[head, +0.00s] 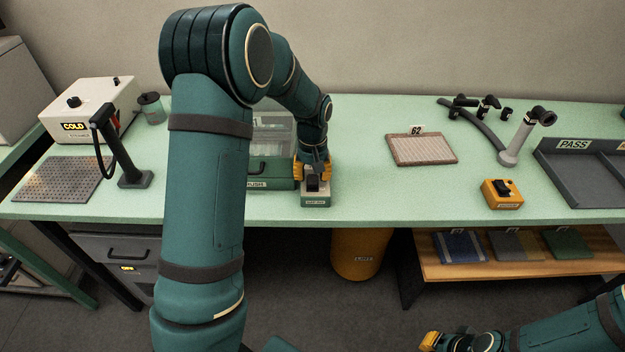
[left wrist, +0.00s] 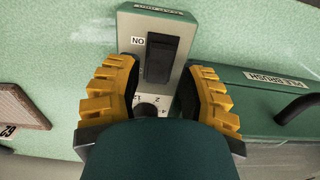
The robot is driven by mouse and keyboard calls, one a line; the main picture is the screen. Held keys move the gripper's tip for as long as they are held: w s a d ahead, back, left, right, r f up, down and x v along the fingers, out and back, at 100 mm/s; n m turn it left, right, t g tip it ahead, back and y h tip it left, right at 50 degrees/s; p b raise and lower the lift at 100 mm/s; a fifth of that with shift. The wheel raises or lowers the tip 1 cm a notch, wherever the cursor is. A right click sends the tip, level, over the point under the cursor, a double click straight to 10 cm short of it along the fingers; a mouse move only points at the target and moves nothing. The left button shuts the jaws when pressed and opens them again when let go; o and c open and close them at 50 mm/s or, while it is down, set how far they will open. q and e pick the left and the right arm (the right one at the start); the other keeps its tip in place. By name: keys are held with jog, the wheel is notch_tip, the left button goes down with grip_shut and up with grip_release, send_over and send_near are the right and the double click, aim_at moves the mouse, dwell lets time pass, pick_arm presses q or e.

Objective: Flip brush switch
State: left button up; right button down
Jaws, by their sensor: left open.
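The brush switch box (head: 316,201) is a small pale box near the front edge of the table, beside the green brush unit (head: 270,170). In the left wrist view the box (left wrist: 133,25) carries a black rocker switch (left wrist: 161,58) with an "ON" mark beside it and a dial (left wrist: 147,110). My left gripper (head: 313,170) is open above the box. In the left wrist view its yellow-padded fingers (left wrist: 161,90) stand either side of the box's dial end. Contact cannot be told. My right gripper (head: 432,341) is low at the bottom right, away from the table; its jaw opening is unclear.
A yellow box with a black switch (head: 502,194) stands to the right. A white COLD unit (head: 95,105) stands left. The table between box and pad is clear.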

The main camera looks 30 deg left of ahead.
pick_arm(q)
jog(key=shift+f, duration=1)
grip_shut()
